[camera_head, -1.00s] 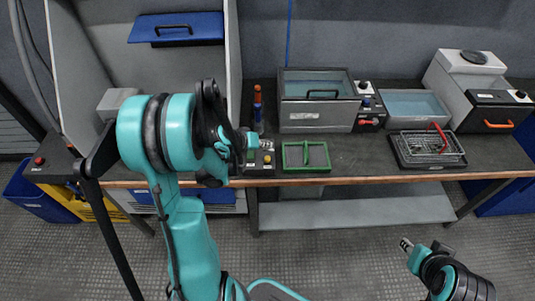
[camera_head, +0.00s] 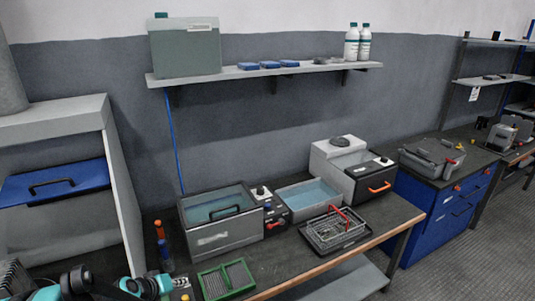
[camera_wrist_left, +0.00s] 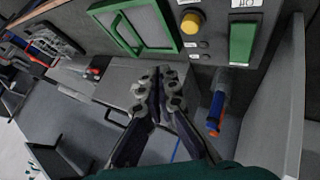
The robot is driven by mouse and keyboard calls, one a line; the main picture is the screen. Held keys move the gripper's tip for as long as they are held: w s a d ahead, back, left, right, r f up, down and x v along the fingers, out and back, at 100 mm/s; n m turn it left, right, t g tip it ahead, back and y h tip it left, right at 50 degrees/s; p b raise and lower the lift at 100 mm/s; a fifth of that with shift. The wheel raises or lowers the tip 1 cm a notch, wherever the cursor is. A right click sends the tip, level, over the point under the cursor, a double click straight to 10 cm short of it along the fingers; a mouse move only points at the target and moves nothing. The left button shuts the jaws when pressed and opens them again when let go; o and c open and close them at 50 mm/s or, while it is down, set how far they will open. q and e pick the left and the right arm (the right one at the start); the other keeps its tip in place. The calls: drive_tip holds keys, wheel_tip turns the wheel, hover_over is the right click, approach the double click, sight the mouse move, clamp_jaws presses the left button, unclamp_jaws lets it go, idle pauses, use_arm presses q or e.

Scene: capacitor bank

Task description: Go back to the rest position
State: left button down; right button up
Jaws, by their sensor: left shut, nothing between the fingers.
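My left gripper (camera_wrist_left: 159,90) is shut and empty in the left wrist view, its fingertips together near the middle of the picture. In the head view my left arm and gripper (camera_head: 150,287) show only in part at the bottom left, beside the front of the bench. The fingertips are hard to make out there. My right gripper is in neither view now.
The bench holds a green-framed tray (camera_head: 226,280), a lidded grey bath (camera_head: 222,236), a water tray (camera_head: 309,196) and a wire basket (camera_head: 335,232). A control box with a yellow button (camera_wrist_left: 190,22) is close to my left gripper. An orange-and-blue tool (camera_wrist_left: 216,112) stands nearby.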

use_arm(q)
drive_tip(key=s+d+r+m+y, duration=0.1)
drive_tip(key=s+d+r+m, duration=0.1)
drive_tip(key=s+d+r, duration=0.3)
drive_tip(key=s+d+r+m+g+y, duration=0.1)
drive_tip(key=s+d+r+m, duration=0.2)
drive_tip(key=s+d+r, duration=0.3)
drive_tip(key=s+d, duration=0.3)
drive_tip(key=s, duration=0.4)
drive_tip(key=shift+d+y, duration=0.3)
drive_tip(key=shift+d, duration=0.1)
